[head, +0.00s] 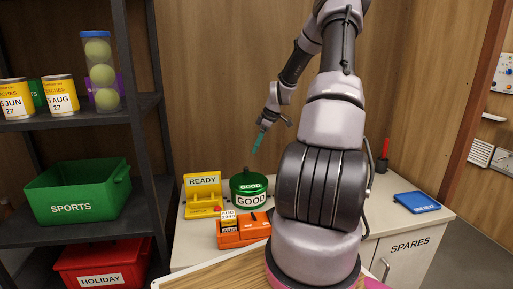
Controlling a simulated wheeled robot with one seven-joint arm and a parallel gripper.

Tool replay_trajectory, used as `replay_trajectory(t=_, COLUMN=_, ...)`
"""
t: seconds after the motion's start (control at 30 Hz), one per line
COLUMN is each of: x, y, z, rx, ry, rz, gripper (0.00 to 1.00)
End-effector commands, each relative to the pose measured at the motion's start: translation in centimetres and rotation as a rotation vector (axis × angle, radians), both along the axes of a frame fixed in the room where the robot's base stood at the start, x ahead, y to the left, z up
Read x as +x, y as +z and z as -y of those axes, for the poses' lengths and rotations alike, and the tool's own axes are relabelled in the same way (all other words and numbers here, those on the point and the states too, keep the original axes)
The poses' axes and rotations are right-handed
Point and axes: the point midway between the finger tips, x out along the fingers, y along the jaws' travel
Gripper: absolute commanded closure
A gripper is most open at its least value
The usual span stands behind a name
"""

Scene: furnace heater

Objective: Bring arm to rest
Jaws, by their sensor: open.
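My arm rises from the front centre of the head view and bends over to the upper left. My gripper (262,137) hangs from its far end, tilted down and to the left, in front of the wooden wall. It is open. A narrow teal part shows at its tip; it is too small to tell what it is. The gripper is above the counter, higher than the green GOOD pot (249,188) and apart from it.
A yellow READY stand (203,192) and an orange box (242,232) are by the pot on the counter (195,250). A blue item (416,202) lies at right. Dark shelving at left holds a green SPORTS bin (78,192), a red HOLIDAY bin (104,267), cans and a ball tube (101,72).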

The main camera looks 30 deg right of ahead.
Motion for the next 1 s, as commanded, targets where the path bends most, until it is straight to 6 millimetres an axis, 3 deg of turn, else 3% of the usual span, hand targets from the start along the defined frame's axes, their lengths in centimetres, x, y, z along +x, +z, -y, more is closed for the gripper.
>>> replay_trajectory(t=0.27, x=0.0, y=0.0, z=0.0, rx=-0.001, ry=-0.001, rz=-0.001, gripper=0.38)
replay_trajectory(t=0.43, x=-0.5, y=2.1, z=-1.3, rx=-0.026, ry=-0.035, rz=-0.019, gripper=0.38)
replay_trajectory(t=0.67, x=-3.6, y=10.0, z=-6.0, rx=-0.103, ry=-0.229, rz=-0.057, gripper=0.38)
replay_trajectory(t=1.0, x=-11.8, y=21.0, z=-13.4, rx=-0.088, ry=-0.612, rz=-0.009, gripper=0.38)
